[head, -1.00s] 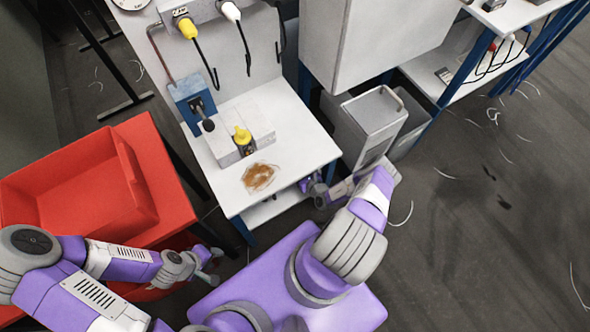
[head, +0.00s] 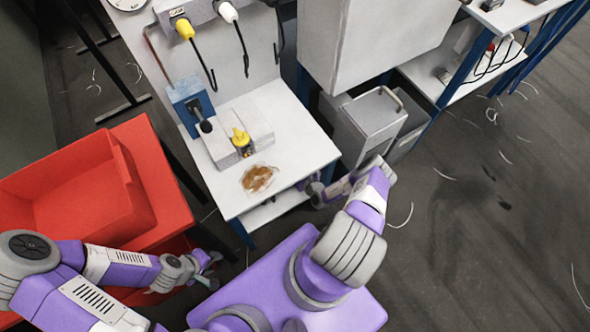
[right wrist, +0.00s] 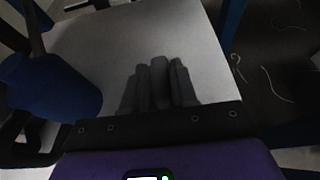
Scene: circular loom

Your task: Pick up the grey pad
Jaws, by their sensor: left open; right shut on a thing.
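My right gripper (right wrist: 158,85) is in the right wrist view, over a pale flat surface. Its dark fingers are shut on a narrow grey piece (right wrist: 160,78), which I take to be the grey pad; the light is dim and its outline is hard to separate from the fingers. In the head view my right arm reaches down to the lower shelf under the white table, and the table's edge partly hides the gripper (head: 308,186). My left gripper (head: 208,266) is open and empty, beside the red table.
The white table (head: 290,165) bears grey blocks (head: 217,145), a yellow bottle (head: 241,138), a brown tangle (head: 257,179) and a blue device (head: 186,100). A red bin (head: 75,190) stands left, a grey canister (head: 372,120) right. A blue rounded thing (right wrist: 50,85) shows in the wrist view.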

